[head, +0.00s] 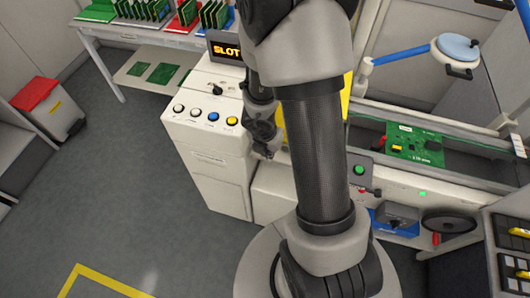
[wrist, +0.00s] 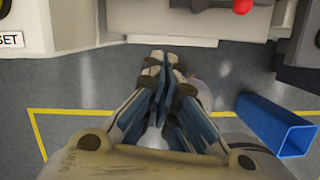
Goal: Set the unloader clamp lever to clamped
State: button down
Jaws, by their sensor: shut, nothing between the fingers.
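In the wrist view a red knob (wrist: 242,6) on a grey plate shows at the top edge, partly cut off. I cannot tell the lever's setting. My gripper (wrist: 164,62) is shut and empty, apart from the red knob, which lies above and right of the fingertips there. In the head view my gripper (head: 266,150) hangs beside the white cabinet, partly behind my arm.
The white cabinet (head: 212,165) carries several buttons and a SLOT display (head: 227,49). A green board (head: 413,145) lies on the rails. A black handwheel (head: 449,222) is at the lower right. A blue hollow bar (wrist: 275,128) shows at wrist-view right. Open floor lies left.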

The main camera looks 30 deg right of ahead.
jog(key=shift+s+d, duration=0.15)
jog(key=w+d+f+b, duration=0.1)
jog(key=f, duration=0.2)
jog(key=d+f+b, duration=0.2)
jog(key=f, duration=0.1)
jog(key=w+d+f+b, duration=0.1)
jog(key=f+b, duration=0.1)
jog(key=f, duration=0.1)
jog(key=shift+w+d+f, duration=0.2)
jog(key=shift+w, duration=0.1)
jog(key=shift+w+d+f, duration=0.15)
jog(key=shift+w+d, duration=0.2)
jog(key=shift+d, duration=0.15)
